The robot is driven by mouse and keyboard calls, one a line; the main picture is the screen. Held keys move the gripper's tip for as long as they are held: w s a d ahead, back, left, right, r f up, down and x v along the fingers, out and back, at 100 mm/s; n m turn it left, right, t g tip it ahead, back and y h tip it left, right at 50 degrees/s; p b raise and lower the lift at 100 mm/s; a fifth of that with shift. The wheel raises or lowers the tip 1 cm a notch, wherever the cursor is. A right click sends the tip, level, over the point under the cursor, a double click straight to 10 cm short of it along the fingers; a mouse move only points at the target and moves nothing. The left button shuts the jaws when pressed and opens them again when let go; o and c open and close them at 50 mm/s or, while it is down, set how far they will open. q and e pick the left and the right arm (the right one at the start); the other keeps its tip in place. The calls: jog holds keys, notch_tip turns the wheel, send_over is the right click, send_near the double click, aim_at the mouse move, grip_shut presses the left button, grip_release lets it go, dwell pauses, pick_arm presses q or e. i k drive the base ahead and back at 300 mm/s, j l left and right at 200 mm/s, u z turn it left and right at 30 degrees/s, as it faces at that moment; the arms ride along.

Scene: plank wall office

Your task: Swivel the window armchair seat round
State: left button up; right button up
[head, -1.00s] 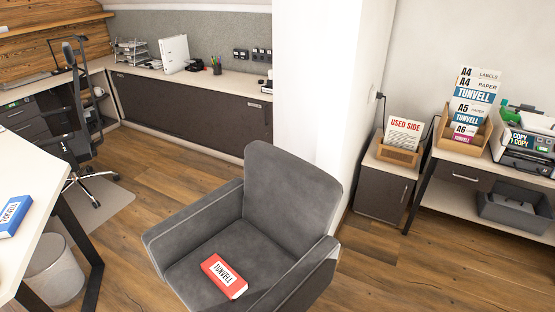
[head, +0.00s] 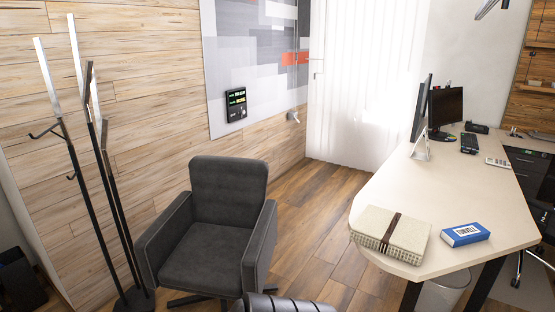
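A dark grey armchair (head: 212,235) stands at the left of the head view, in front of the plank wall and on the near side of the curtained window (head: 362,85). Its seat (head: 203,260) is empty and its open front faces towards me, slightly to the left. Dark legs of a swivel base show under it; the lower part is cut off by the picture edge. Neither of my grippers can be made out in this view. A dark ribbed part at the bottom edge is too cropped to identify.
A coat stand (head: 97,180) stands close left of the armchair. A pale desk (head: 465,205) fills the right, with a woven box (head: 390,235), a blue box (head: 465,234) and monitors (head: 445,105). Bare wood floor (head: 310,205) lies between armchair and desk.

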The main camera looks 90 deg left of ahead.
aim_at(217, 238)
jog(key=u, duration=3.1)
